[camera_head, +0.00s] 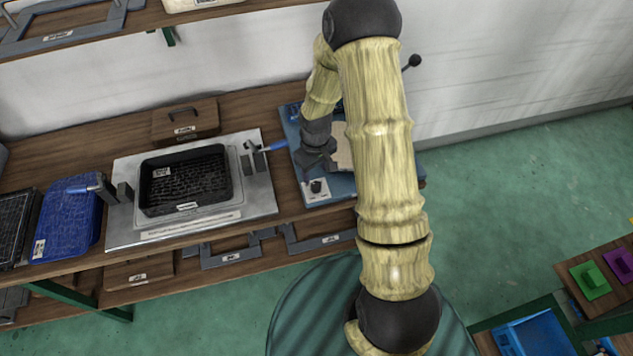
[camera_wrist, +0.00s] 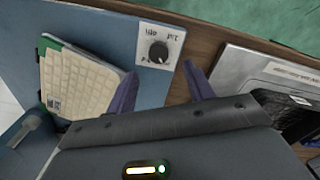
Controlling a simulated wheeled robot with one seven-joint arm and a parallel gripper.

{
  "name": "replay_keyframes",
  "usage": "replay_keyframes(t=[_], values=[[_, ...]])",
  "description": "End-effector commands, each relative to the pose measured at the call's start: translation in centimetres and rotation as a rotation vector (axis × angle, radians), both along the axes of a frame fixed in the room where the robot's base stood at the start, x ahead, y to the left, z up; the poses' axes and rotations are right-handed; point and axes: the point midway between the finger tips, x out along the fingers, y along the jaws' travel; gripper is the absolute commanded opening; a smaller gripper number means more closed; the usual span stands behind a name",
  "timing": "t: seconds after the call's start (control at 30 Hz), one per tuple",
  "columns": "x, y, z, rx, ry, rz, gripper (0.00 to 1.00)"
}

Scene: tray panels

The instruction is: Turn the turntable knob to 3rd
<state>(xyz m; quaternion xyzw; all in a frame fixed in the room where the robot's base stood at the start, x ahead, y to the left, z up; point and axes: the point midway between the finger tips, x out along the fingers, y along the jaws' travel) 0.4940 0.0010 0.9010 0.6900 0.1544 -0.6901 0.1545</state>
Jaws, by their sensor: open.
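The knob (camera_wrist: 158,50) is a small dark round dial on a white label plate (camera_wrist: 172,62), with small printed marks around it that I cannot read surely. In the head view the knob (camera_head: 316,186) sits at the front left corner of the blue-grey unit (camera_head: 340,189). My gripper (camera_wrist: 160,73) is open and empty. Its two purple-grey fingers point toward the plate, one on each side of the knob in the wrist view, apart from it. In the head view my gripper (camera_head: 313,164) is just behind the knob. The knob's pointer direction is unclear.
A cream gridded pad (camera_wrist: 80,84) lies on the unit. Left of it in the head view, a metal fixture (camera_head: 259,196) holds a black tray (camera_head: 149,203), with clamps at its sides. A blue tray (camera_head: 70,213) is farther left. My arm hides part of the unit.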

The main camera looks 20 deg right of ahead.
Motion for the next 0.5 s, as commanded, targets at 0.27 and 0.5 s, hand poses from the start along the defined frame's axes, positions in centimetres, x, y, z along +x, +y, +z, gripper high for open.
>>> replay_keyframes(t=[0.27, 0.5], values=[[-0.1, -0.2, -4.3, 0.0, 0.003, -0.005, 0.52], [0.0, -0.2, -6.8, 0.0, 0.0, -0.004, 0.52]])
